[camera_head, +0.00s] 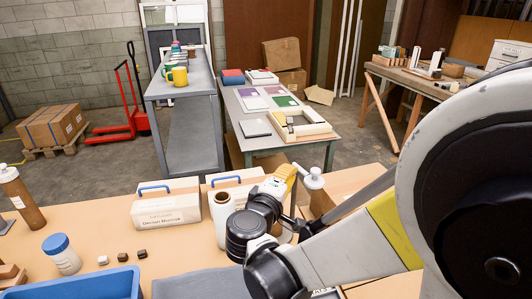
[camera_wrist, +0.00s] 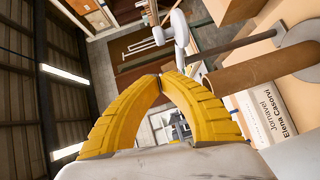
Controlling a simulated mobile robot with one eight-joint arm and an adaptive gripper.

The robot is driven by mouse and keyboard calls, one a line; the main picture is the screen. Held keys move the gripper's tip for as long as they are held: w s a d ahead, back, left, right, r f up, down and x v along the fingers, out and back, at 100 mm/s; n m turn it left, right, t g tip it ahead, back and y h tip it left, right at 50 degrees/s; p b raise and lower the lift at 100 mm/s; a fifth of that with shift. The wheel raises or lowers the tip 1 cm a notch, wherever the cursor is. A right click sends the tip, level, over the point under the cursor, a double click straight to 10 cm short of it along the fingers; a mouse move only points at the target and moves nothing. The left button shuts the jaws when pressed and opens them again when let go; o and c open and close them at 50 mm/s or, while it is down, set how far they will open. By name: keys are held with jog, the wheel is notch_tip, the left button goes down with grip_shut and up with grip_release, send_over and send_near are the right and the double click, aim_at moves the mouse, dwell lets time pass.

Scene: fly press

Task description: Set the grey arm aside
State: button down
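A dark grey bar (camera_head: 365,193), which looks like the grey arm, slants behind my own arm at the right of centre in the head view. A pale knob (camera_head: 313,178) stands close to its lower left end. In the wrist view the grey bar (camera_wrist: 235,46) runs from a round grey hub toward the white knob (camera_wrist: 180,28). My gripper (camera_head: 290,170) has yellow fingers and is beside the knob, apart from it in the wrist view. Its fingertips (camera_wrist: 163,77) meet, with nothing visible between them. My arm hides part of the bar and its mount.
Farther back stand a grey table with mugs (camera_head: 190,140) and a table with a wooden tray (camera_head: 300,130).

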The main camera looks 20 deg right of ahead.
aim_at(309, 182)
jog(key=d, duration=0.3)
jog(key=w+d+b, duration=0.1)
jog(key=shift+w+d+f, duration=0.1)
jog(key=shift+d+f, duration=0.2)
jog(key=shift+f, duration=0.05)
jog(key=shift+d+f, duration=0.1)
jog(key=shift+d, duration=0.85)
jog(key=shift+a, duration=0.1)
